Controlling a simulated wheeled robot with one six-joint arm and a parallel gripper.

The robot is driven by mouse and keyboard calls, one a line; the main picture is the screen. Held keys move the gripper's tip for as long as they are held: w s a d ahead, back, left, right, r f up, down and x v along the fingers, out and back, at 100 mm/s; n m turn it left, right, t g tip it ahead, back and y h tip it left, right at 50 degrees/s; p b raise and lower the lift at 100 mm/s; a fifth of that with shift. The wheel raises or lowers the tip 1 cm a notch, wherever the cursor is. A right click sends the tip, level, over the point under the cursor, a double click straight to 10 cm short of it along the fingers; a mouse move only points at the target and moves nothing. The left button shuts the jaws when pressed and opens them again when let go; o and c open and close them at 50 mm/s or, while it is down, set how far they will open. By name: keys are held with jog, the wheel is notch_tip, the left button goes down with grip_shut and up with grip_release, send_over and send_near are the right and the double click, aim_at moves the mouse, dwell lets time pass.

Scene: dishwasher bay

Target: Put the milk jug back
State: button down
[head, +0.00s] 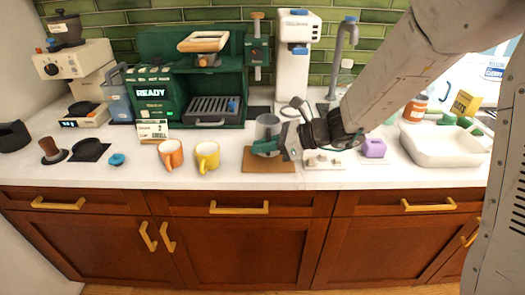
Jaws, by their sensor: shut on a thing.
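A grey cylindrical vessel, which looks like the milk jug (267,125), is at the middle of the counter, over a brown mat (269,166). My gripper (272,147) reaches in from the right and is shut on the milk jug, low on its side. The fingers hide part of its lower body, and I cannot tell whether its base touches the mat. The jug looks upright.
An orange mug (171,154) and a yellow mug (206,157) stand left of the mat. The green coffee machine (205,80), a white dispenser (295,55) and a tap (343,50) are behind. A purple block (373,148) and a white basin (443,146) are right.

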notch_tip(320, 180, down, 3)
jog(key=shift+r, duration=0.2)
jog(key=c, duration=1.5)
grip_release()
jog(key=shift+d, duration=0.1)
